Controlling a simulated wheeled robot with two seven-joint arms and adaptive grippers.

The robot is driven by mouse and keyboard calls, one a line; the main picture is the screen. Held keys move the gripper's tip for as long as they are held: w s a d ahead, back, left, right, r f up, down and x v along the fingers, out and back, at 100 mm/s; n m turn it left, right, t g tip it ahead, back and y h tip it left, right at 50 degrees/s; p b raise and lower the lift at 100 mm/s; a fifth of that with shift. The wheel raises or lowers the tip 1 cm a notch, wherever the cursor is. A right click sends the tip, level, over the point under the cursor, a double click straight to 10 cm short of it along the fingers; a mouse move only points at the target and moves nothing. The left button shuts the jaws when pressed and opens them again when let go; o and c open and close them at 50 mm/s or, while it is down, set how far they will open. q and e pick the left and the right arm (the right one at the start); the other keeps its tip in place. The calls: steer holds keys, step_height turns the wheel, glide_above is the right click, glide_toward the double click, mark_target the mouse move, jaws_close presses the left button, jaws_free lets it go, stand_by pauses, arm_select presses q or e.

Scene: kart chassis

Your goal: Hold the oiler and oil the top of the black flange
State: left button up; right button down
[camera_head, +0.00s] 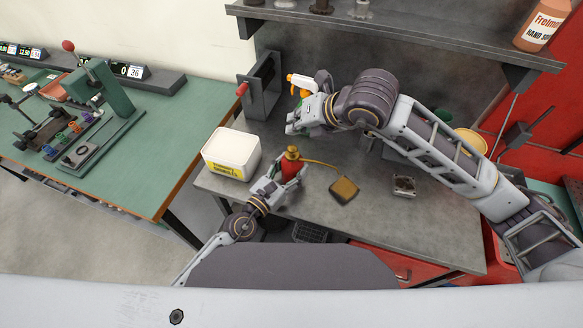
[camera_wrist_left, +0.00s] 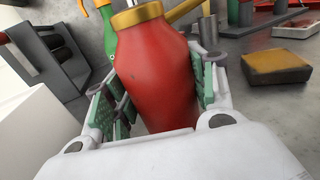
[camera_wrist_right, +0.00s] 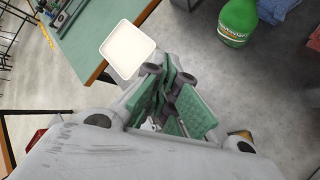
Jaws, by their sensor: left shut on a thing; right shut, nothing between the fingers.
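The oiler (camera_head: 290,168) is a red can with a brass top and a thin spout pointing right over the grey bench. My left gripper (camera_head: 281,180) is shut around its body, which fills the middle of the left wrist view (camera_wrist_left: 157,75). The oiler looks close to upright. My right gripper (camera_head: 299,122) is shut and empty above the back of the bench; its closed fingers show in the right wrist view (camera_wrist_right: 168,92). A dark ring-shaped part (camera_head: 82,153) lies by the green press on the left table. I cannot tell whether it is the black flange.
A white tub (camera_head: 231,150) stands at the bench's left edge, near the left gripper. A vise-like grey block (camera_head: 262,88) and a spray bottle (camera_head: 301,84) are behind. A brown sponge (camera_head: 344,190) and a small metal part (camera_head: 404,185) lie to the right. A shelf (camera_head: 400,28) overhangs the back.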

mark_target(295, 146)
steer(key=shift+r, duration=1.5)
steer(key=shift+f, duration=0.2)
steer(key=shift+f, duration=4.9)
steer(key=shift+s+r, duration=0.1)
steer(key=shift+r, duration=3.5)
